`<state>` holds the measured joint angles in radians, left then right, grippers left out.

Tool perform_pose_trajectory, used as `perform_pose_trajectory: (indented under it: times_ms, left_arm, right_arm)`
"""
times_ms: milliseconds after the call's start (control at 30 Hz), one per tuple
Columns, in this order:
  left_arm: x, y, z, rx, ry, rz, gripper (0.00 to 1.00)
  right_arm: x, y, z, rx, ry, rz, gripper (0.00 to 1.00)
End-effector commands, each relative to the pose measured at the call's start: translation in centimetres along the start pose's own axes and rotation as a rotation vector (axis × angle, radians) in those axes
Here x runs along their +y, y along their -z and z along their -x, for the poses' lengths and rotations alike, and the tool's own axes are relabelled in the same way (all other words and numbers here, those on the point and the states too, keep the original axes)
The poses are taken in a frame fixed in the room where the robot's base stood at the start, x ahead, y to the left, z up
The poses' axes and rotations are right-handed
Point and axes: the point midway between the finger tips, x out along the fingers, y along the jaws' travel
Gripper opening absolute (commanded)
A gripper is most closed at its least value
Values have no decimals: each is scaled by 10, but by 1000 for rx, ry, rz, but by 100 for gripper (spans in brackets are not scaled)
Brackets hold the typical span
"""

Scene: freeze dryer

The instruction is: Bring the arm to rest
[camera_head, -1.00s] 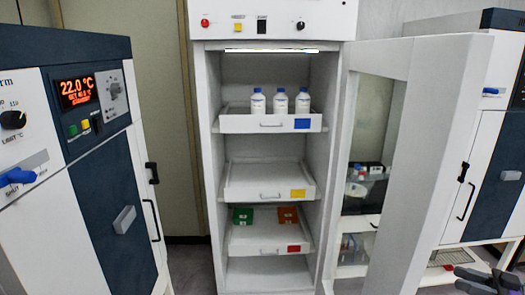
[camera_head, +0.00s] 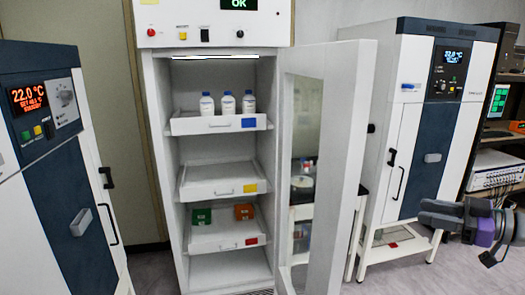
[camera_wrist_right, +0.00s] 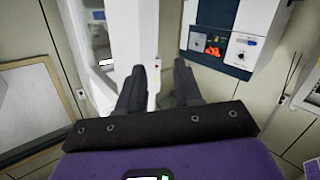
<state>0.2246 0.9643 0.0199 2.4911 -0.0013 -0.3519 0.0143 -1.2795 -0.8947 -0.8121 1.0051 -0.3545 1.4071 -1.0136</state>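My right gripper (camera_head: 438,214) is at the right edge of the head view, in front of the white and dark-blue cabinet there. It is dark grey with a purple wrist part, and nothing is held in it. In the right wrist view its two dark fingers (camera_wrist_right: 160,72) stand apart with an empty gap between them. My left arm and gripper are out of view.
The freeze dryer (camera_head: 160,120) has its door (camera_head: 345,150) swung open to the right. White bottles (camera_head: 228,104) stand on its top shelf; green (camera_head: 201,216) and orange (camera_head: 244,211) items lie lower. Another cabinet (camera_head: 60,180) stands left.

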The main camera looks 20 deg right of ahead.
Motion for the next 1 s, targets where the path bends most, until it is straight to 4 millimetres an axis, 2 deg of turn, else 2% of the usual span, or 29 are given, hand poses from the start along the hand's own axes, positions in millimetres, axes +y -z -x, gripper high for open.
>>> perform_pose_trajectory:
  times_ms: [33, 100, 167, 200, 267, 300, 367, 400, 467, 500, 567, 600, 667, 700, 767, 833, 900, 967, 1000]
  left_arm:
    - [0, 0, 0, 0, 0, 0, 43]
    - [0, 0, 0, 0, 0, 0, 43]
    - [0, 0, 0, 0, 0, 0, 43]
    - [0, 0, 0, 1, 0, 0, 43]
    - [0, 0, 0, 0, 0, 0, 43]
    - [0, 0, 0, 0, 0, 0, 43]
    - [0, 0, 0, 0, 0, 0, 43]
    - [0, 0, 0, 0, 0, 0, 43]
    - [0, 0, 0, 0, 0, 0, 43]
    - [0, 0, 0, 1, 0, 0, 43]
    - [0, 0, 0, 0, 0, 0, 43]
    - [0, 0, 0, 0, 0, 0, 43]
    - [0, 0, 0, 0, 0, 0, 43]
    - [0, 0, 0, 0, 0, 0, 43]
    - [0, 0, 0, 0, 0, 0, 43]
    - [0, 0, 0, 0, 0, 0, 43]
    - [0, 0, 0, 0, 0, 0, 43]
    - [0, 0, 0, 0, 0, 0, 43]
    - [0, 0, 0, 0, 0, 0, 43]
  right_arm:
    - [-16, 33, -14, -46, -26, 40, 35]
    - [-38, 71, -41, -97, -60, 77, 35]
    - [-59, 95, -72, -146, -83, 102, 35]
    - [-73, 107, -96, -177, -94, 114, 35]
    - [-94, 116, -136, -228, -104, 126, 35]
    - [-108, 116, -163, -263, -107, 130, 35]
    - [-127, 109, -205, -314, -109, 128, 35]
    - [-139, 99, -232, -349, -106, 123, 35]
    - [-156, 79, -270, -400, -102, 107, 35]
    - [-166, 62, -293, -436, -97, 94, 35]
    - [-181, 32, -325, -487, -90, 68, 35]
    - [-190, 9, -344, -521, -84, 47, 35]
    - [-204, -28, -368, -573, -77, 11, 35]
    - [-214, -54, -381, -608, -71, -16, 35]
    - [-228, -95, -398, -659, -64, -61, 35]
    - [-246, -144, -411, -719, -57, -119, 35]
    - [-264, -194, -418, -778, -51, -184, 35]
    - [-281, -237, -419, -829, -48, -244, 35]
    - [-294, -266, -417, -865, -46, -288, 35]
